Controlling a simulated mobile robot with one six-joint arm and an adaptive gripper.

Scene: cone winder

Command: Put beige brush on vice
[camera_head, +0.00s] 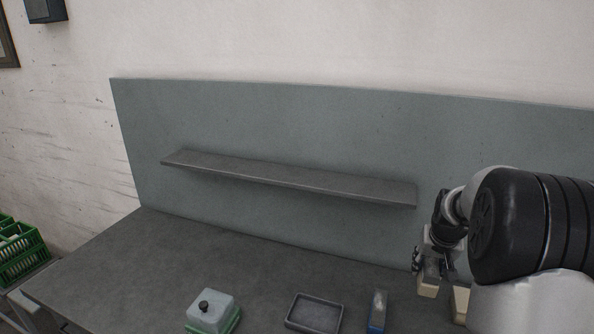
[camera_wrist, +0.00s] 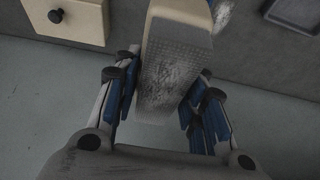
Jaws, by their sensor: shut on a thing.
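My gripper (camera_wrist: 163,84) is shut on the beige brush (camera_wrist: 170,55). Its blue-padded fingers stand on both sides of the brush, and a grey, textured face of it shows between them. In the head view my gripper (camera_head: 432,268) is at the right, above the bench, with the beige end of the brush (camera_head: 428,289) below it. The brush looks clear of the bench, but its exact height cannot be told. I make out no vice in either view.
A beige box with a black knob (camera_wrist: 70,22) is near the brush. A blue item with a pale top (camera_head: 377,312), a dark tray (camera_head: 315,313) and a lidded green dish (camera_head: 213,313) stand along the bench (camera_head: 150,265). A grey shelf (camera_head: 290,178) is empty.

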